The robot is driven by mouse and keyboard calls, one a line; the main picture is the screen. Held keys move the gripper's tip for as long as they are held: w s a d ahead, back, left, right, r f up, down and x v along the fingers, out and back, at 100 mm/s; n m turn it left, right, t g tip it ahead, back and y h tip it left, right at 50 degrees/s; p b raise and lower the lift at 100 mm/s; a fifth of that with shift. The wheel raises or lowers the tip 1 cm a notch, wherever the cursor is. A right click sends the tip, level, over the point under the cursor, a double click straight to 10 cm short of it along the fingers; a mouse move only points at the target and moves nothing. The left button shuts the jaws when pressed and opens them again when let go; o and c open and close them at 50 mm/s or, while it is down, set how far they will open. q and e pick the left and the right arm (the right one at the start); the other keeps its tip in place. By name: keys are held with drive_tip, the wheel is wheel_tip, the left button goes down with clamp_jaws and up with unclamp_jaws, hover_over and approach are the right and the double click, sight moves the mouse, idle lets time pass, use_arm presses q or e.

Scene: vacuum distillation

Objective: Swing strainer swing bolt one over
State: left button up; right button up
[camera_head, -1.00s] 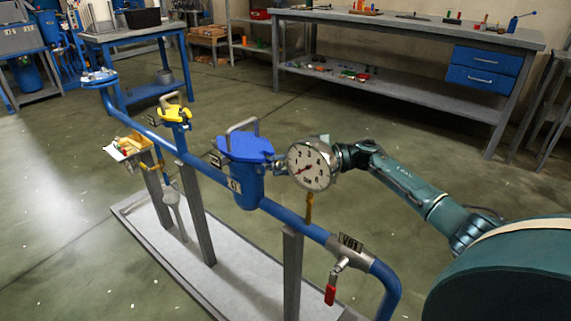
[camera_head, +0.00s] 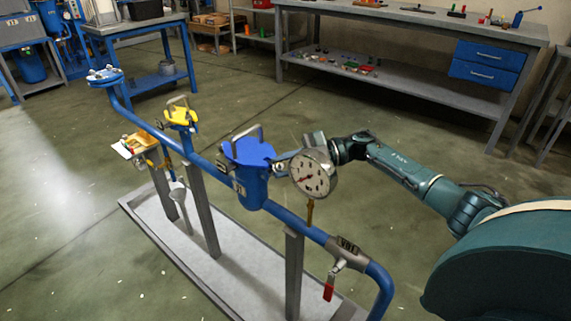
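The strainer (camera_head: 250,190) is a blue pot on the blue pipe, with a blue lid (camera_head: 246,152) and a grey bail handle on top. The lid looks closed. A small metal fitting, likely a swing bolt (camera_head: 279,168), shows at the lid's right edge; its exact pose is too small to tell. My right gripper (camera_head: 290,156) reaches in from the right, behind the gauge, close to the lid's right edge. Its fingers are partly hidden by the gauge, so their opening and any contact are unclear. My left gripper is out of view.
A round pressure gauge (camera_head: 313,173) stands just right of the strainer, in front of my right gripper. A valve (camera_head: 347,251) with a red handle is further right. A smaller yellow-lidded fitting (camera_head: 181,117) is to the left. A workbench (camera_head: 400,26) stands behind, with open floor between.

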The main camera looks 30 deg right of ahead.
drive_tip(key=shift+o, duration=0.5)
drive_tip(key=shift+d, duration=0.1)
drive_tip(key=v, duration=1.3)
drive_tip(key=shift+c, duration=0.3)
